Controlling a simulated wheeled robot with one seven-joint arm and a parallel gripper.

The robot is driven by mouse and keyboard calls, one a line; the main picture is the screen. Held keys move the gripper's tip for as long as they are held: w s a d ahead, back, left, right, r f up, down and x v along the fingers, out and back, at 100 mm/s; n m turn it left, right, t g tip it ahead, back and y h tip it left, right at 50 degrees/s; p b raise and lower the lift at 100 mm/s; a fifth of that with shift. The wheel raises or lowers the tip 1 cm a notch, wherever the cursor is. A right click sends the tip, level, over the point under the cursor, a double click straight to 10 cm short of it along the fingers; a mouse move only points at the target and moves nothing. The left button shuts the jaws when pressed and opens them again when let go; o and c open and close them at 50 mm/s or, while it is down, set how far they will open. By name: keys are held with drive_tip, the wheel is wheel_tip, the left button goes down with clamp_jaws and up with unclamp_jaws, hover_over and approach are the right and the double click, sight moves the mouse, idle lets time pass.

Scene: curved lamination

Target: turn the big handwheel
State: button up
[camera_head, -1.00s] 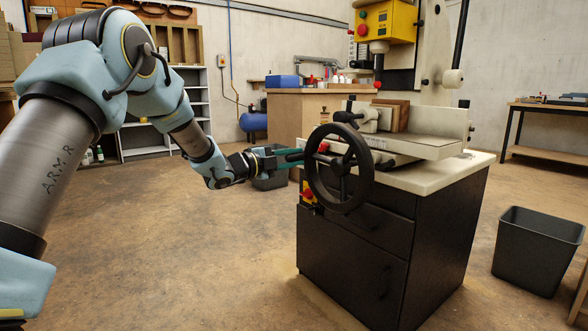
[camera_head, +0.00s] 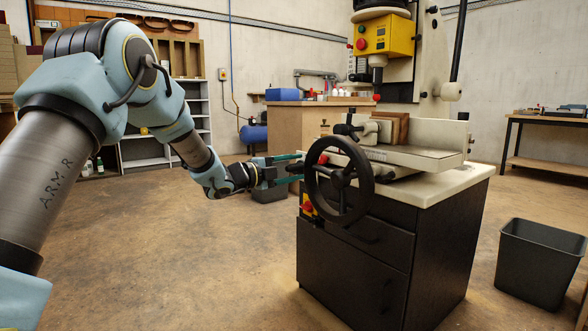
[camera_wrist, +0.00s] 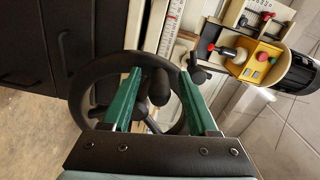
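The big handwheel (camera_head: 368,190) is black with a round rim and spokes, on the left front of the machine. It also fills much of the wrist view (camera_wrist: 75,90). Its dark crank handle (camera_wrist: 158,88) points toward the wrist camera. My gripper (camera_head: 292,169) is at the left side of the wheel. Its two green fingers are spread, and in the wrist view my gripper (camera_wrist: 160,92) has the handle between the fingers, with gaps on both sides. The fingertips lie close to the wheel's rim; whether they touch it, I cannot tell.
The machine stands on a black cabinet (camera_head: 353,262) with a pale top. A red and yellow switch (camera_head: 307,205) sits just below my gripper. A grey bin (camera_head: 541,265) stands at the right. The floor at the left front is clear.

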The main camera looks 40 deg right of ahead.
drive_tip(key=a+p, duration=0.2)
drive_tip(key=a, duration=0.8)
drive_tip(key=shift+w+a, duration=0.3)
drive_tip(key=shift+a, duration=0.1)
